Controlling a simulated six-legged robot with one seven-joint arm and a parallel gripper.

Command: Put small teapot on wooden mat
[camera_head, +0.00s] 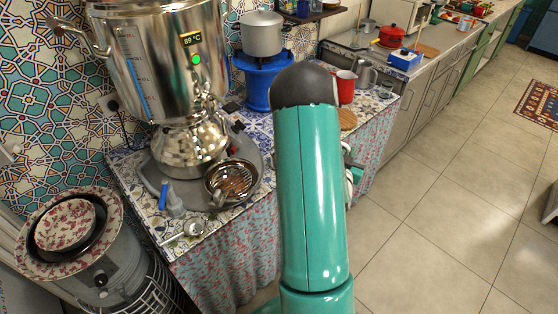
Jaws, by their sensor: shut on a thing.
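The wooden mat (347,119) is a round brown board on the patterned counter, just right of my teal arm and partly hidden by it. My gripper (352,166) is almost wholly hidden behind my arm; only a small grey part shows at the arm's right edge, in front of the counter's cloth-covered side. Just below it, a sliver of a whitish thing with dark marks shows, which seems to be the small teapot (349,188) held in my gripper. Its shape and tilt are hidden.
A large steel samovar (168,60) stands on the counter at left, with a strainer bowl (232,182) before it. A grey pot (262,35) sits on a blue stand (262,82). A red mug (346,84) and metal jug (367,75) stand behind the mat.

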